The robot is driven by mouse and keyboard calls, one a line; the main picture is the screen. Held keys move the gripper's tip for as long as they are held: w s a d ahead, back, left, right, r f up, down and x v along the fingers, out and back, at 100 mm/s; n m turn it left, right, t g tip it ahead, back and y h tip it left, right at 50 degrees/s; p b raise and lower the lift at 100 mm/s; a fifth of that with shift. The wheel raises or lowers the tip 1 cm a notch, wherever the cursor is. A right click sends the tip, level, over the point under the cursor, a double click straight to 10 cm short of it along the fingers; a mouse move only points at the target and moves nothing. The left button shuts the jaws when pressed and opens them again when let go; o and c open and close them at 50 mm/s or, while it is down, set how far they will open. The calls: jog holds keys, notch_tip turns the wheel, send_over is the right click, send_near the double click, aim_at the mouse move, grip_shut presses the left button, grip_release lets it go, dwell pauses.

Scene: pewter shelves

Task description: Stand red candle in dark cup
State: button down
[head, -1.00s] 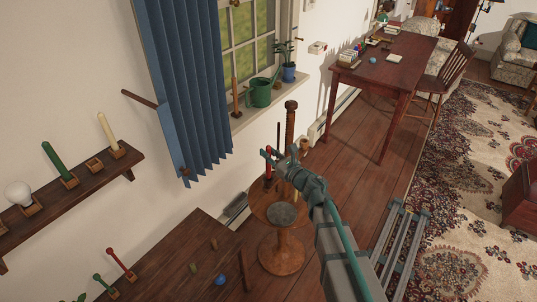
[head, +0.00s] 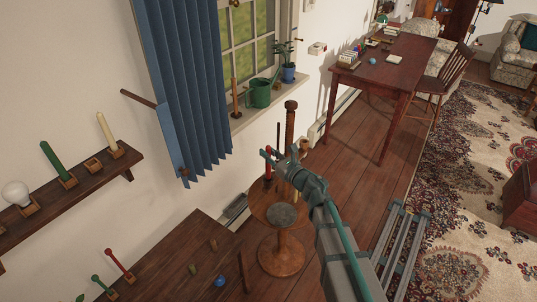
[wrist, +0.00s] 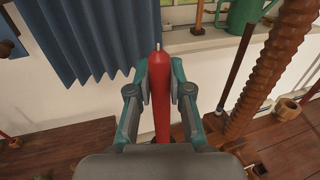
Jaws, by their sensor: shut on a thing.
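The red candle (wrist: 160,95) stands about upright in the wrist view, with its pale wick at the top. My gripper (wrist: 160,88) is shut on it, one finger on each side. In the head view my gripper (head: 268,154) holds the candle (head: 268,176) over the left part of a small round wooden stand (head: 259,207). The candle's lower end is hidden behind my gripper in the wrist view. I cannot clearly make out the dark cup, nor tell whether the candle's foot touches anything.
A twisted wooden post (wrist: 272,65) and a thin dark rod (wrist: 236,75) rise close to the right of my gripper. A blue curtain (head: 190,85) hangs at the left. A wall shelf (head: 85,182) holds a green candle (head: 54,160), a cream candle (head: 106,130) and a white bulb.

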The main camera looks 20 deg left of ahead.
jog(key=shift+f+b, duration=1.5)
jog(key=shift+b, duration=0.35)
dwell(1.5)
dwell(0.3)
jog(key=c, duration=1)
grip_release()
jog(key=shift+s+d, duration=0.1)
jog(key=v, duration=1.1)
jog(key=shift+s+d, duration=0.25)
jog(key=shift+d, duration=0.1)
